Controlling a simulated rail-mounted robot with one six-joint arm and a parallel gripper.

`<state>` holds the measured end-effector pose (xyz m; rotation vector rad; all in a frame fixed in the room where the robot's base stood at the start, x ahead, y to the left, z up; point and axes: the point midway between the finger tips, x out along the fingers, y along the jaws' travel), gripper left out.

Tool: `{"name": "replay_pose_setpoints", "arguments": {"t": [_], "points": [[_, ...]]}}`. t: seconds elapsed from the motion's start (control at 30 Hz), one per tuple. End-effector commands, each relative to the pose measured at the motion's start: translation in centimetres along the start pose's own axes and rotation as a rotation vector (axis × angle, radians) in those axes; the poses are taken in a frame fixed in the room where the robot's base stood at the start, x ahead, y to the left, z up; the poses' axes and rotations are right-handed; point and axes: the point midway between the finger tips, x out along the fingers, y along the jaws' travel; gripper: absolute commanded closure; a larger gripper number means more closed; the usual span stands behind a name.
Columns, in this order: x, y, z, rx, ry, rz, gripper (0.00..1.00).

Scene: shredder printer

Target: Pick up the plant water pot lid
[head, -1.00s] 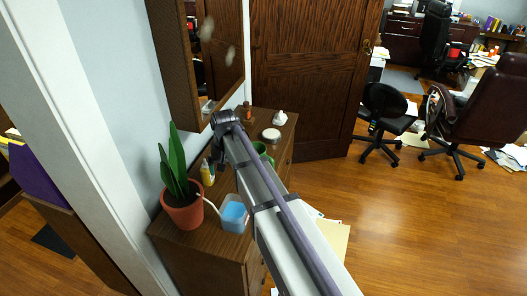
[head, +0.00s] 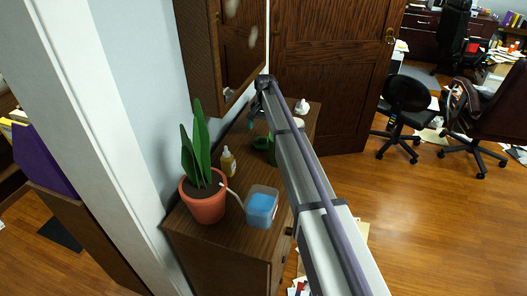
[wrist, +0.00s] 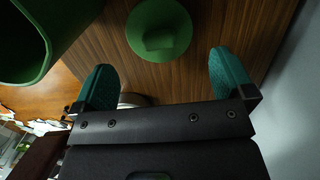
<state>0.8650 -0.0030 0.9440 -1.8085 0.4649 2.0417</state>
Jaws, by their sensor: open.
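A round green lid with a raised block-like knob (wrist: 158,27) lies on the wooden cabinet top, at the top middle of the wrist view. A green pot (wrist: 35,35) stands at the upper left of that view, beside the lid and apart from it. In the head view some green (head: 263,143) shows beside my arm; the arm hides part of it, and I cannot separate pot from lid there. My gripper (wrist: 164,80) is open and empty, its teal fingers apart, with the lid ahead between their lines. It also shows in the head view (head: 251,115) above the cabinet.
On the cabinet (head: 205,250) stand a potted plant (head: 204,205), a clear container of blue water (head: 262,207), a yellow bottle (head: 228,163) and a white item (head: 302,106). A wall and mirror frame (head: 215,60) rise close on the left.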

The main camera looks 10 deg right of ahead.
Motion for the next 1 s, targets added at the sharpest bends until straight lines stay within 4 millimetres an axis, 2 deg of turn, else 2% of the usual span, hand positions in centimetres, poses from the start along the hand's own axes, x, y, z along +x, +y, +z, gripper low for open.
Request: {"name": "replay_pose_setpoints", "arguments": {"t": [0.03, 0.17, 0.43, 0.7, 1.0], "points": [[0.9, 0.0, 0.0, 0.000, 0.000, 0.000, 0.00], [0.8, 0.0, 0.0, 0.000, 0.000, 0.000, 0.00], [5.8, 0.2, 0.1, -0.001, 0.000, 0.000, 0.00], [5.7, 0.2, 0.2, -0.001, 0.000, 0.000, 0.00], [5.7, 0.2, 0.2, -0.001, 0.000, 0.000, 0.29]]}}
